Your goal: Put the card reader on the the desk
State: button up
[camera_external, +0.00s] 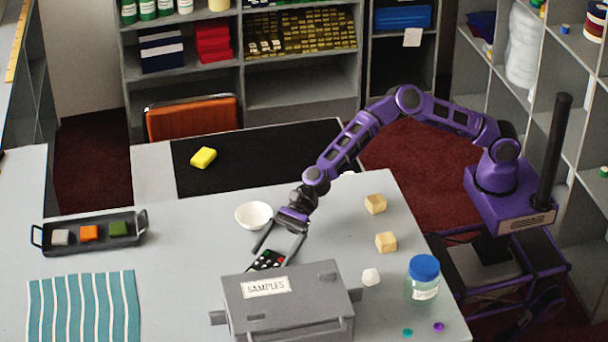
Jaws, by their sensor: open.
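The card reader (267,260) is a small dark device with coloured buttons. It lies on the grey counter (190,240), just behind a grey box labelled SAMPLES, which may hide its near end. My gripper (273,256) is open and points down at the card reader, one finger to each side of it in the picture. I cannot tell whether the fingers touch it. Behind the counter is a lower pale desk (152,172) with a black mat (265,158). A yellow block (203,158) lies on the mat.
The SAMPLES box (285,305) stands close in front of my gripper. A white bowl (254,215) is just left of it. Two wooden cubes (386,242) and a blue-lidded jar (423,278) are at right. A tray (95,231) and striped cloth (85,305) are at left. Most of the mat is clear.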

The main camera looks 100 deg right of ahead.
aim_at(262, 269)
jog(key=shift+x, duration=1.6)
jog(key=c, duration=1.3)
jog(key=shift+r, duration=0.1)
jog(key=shift+c, duration=1.2)
